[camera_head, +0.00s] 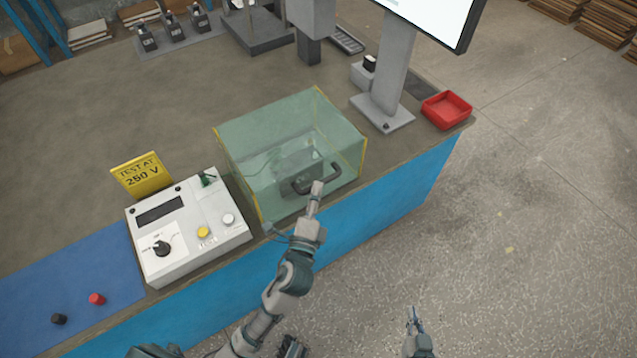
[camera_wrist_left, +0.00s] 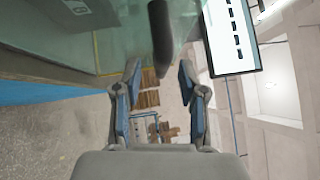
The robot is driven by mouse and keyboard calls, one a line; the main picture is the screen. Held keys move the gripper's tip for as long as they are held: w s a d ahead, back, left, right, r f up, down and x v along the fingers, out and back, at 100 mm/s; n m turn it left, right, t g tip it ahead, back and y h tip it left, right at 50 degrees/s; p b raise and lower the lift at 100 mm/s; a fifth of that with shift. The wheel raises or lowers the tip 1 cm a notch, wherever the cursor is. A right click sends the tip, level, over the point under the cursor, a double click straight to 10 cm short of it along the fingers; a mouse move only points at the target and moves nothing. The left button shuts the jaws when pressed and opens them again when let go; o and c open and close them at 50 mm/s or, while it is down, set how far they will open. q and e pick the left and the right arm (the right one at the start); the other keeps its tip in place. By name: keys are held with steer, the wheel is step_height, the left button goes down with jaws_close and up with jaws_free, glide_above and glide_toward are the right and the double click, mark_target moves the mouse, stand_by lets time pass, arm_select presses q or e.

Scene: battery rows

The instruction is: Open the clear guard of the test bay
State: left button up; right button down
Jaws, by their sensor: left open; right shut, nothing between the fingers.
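The clear guard (camera_head: 265,125) is a greenish see-through box with yellow edges, standing closed on the bench. A dark bar handle (camera_head: 301,186) is on its front face. My left gripper (camera_head: 317,186) is at the handle's right part, partly covering it. In the left wrist view the gripper (camera_wrist_left: 158,75) is open, and the dark handle (camera_wrist_left: 160,35) lies just beyond and between the fingertips; I cannot tell whether they touch. A grey device stands inside the guard, blurred by the panel. My right gripper (camera_head: 412,318) is shut and empty, low over the floor, away from the bench.
A white tester (camera_head: 180,215) with knobs and a yellow "TEST AT 250 V" sign (camera_head: 142,175) stand left of the guard. A monitor stand (camera_head: 385,110) and red tray (camera_head: 447,109) are to its right. The bench behind the guard's left side is clear.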

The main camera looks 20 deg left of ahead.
arm_select(q)
steer(key=shift+w+a+r, duration=0.1)
steer(key=shift+w+a, duration=0.1)
steer(key=shift+w, duration=0.95)
steer(key=shift+w+d+r, duration=0.1)
steer(key=shift+w, duration=0.25)
jaws_close()
